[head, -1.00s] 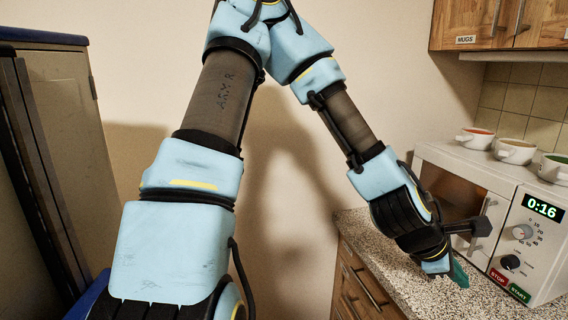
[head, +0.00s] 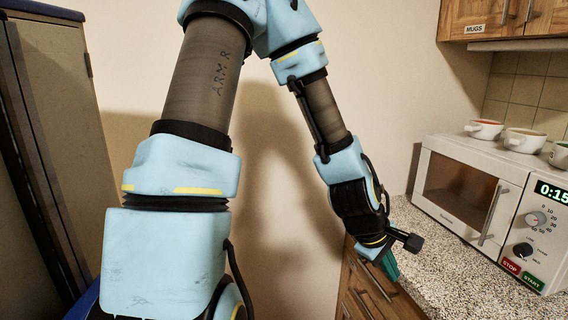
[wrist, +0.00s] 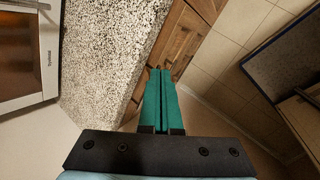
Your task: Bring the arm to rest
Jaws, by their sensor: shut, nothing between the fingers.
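My gripper (head: 391,266) hangs at the end of my bent arm, in front of the counter's front edge and wooden drawers in the head view. Its green fingers point downward and are together with nothing between them. In the wrist view my gripper (wrist: 160,75) shows both fingers side by side, with the drawer fronts and the floor beyond. The fingers look clear of the counter; the exact gap cannot be told.
A white microwave (head: 478,195), door shut and display lit, stands on the speckled counter (head: 440,262). Several bowls sit on top of it. Wooden wall cupboards (head: 500,15) are at upper right. A tall cabinet (head: 75,115) stands at left. Wooden drawers (head: 365,290) are below the counter.

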